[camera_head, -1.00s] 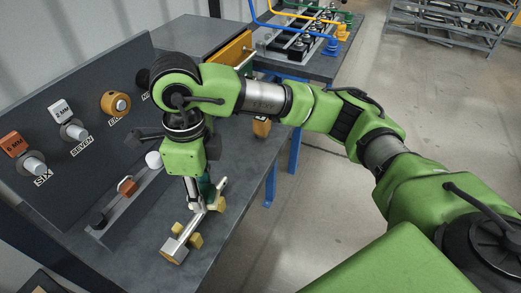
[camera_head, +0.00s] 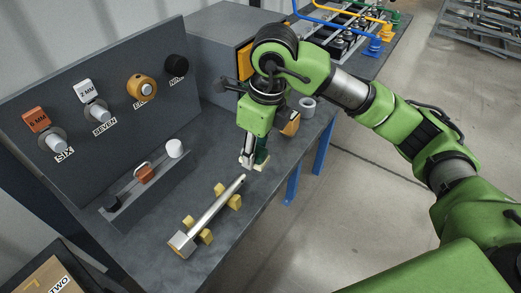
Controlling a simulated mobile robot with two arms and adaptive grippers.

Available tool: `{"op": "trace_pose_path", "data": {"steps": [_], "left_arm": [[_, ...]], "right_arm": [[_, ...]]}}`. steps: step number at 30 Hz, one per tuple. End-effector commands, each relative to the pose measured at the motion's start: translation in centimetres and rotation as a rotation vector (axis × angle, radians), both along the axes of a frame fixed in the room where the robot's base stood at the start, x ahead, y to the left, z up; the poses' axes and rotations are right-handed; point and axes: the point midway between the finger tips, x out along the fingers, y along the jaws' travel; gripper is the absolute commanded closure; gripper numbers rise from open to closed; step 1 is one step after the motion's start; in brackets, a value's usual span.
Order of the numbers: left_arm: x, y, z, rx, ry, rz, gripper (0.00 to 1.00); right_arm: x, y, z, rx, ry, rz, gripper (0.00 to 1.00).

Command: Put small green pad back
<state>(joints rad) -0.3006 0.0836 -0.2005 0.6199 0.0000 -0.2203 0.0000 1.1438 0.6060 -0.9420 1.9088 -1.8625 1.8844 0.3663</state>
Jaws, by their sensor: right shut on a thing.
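My right gripper (camera_head: 254,163) points down over the grey bench, just beyond the far end of a silver bar tool. It is shut on a small dark green piece (camera_head: 263,158), which looks like the small green pad and is partly hidden by the fingers. I cannot tell whether the pad touches the bench. My left gripper is not in view.
The silver bar tool (camera_head: 209,212) rests on several yellow blocks. A tilted dark panel (camera_head: 110,120) with labelled posts and a low rack (camera_head: 150,188) stand at left. A grey ring (camera_head: 307,107) and an orange-brown piece (camera_head: 291,125) lie beyond the gripper.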

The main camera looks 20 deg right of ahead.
Motion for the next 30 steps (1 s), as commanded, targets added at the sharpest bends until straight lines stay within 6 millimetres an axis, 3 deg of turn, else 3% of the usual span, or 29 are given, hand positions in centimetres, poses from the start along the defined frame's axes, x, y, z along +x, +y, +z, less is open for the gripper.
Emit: {"op": "trace_pose_path", "data": {"steps": [6,12,24,30], "left_arm": [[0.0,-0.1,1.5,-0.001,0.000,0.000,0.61],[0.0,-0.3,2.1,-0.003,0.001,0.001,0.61],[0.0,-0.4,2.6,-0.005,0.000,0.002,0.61],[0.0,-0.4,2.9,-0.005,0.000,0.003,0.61]], "right_arm": [[5.1,-2.2,-2.2,-0.001,0.005,-0.007,0.91],[7.9,-3.4,-5.8,0.000,0.004,-0.002,0.91],[10.2,-4.4,-8.9,0.000,0.004,-0.001,0.91],[10.1,-4.3,-11.3,-0.001,0.001,0.001,0.91]]}}
